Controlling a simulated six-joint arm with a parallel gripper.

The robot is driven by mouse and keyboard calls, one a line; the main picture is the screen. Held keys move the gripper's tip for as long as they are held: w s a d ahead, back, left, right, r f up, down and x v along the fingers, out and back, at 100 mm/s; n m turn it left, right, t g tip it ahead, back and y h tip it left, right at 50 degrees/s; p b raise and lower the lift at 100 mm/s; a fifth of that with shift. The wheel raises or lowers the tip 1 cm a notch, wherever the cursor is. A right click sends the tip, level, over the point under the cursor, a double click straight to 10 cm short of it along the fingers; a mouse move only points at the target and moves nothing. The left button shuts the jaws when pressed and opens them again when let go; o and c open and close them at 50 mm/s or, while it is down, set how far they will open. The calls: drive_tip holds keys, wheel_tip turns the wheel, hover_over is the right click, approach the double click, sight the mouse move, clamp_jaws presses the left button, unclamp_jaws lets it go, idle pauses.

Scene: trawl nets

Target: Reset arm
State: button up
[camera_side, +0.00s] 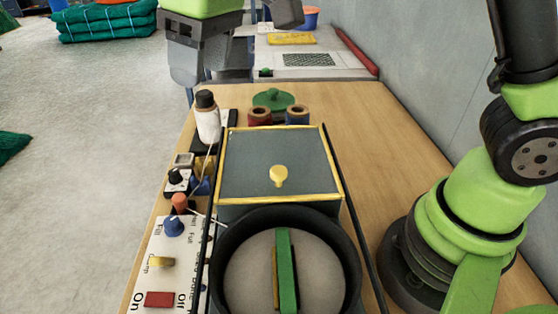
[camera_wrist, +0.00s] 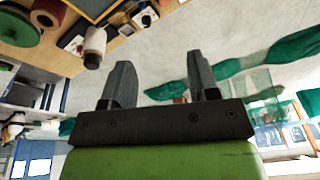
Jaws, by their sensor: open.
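My gripper (camera_side: 208,62) is at the top left of the side view, raised beyond the far left corner of the wooden bench. Its two grey fingers stand apart in the wrist view (camera_wrist: 160,78), with nothing between them. Part of my green arm shows at the right of the side view, mounted on the bench. The gripper touches no object that I can see.
The wooden bench (camera_side: 390,140) carries a grey box with yellow edges (camera_side: 245,160), a black round pan (camera_side: 225,255) with a green bar (camera_side: 286,265), a white spool (camera_side: 207,122) and a control panel (camera_side: 150,245). Green nets (camera_side: 105,20) lie on the floor.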

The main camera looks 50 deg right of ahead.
drive_tip(key=s+d+r+m+t, duration=0.3)
drive_tip(key=s+d+r+m, duration=0.25)
drive_tip(key=s+d, duration=0.35)
drive_tip(key=s+d+f+m+t, duration=0.2)
drive_tip(key=s+m, duration=0.1)
drive_tip(key=s, duration=0.7)
drive_tip(key=shift+s+d+f, duration=0.2)
idle(0.7)
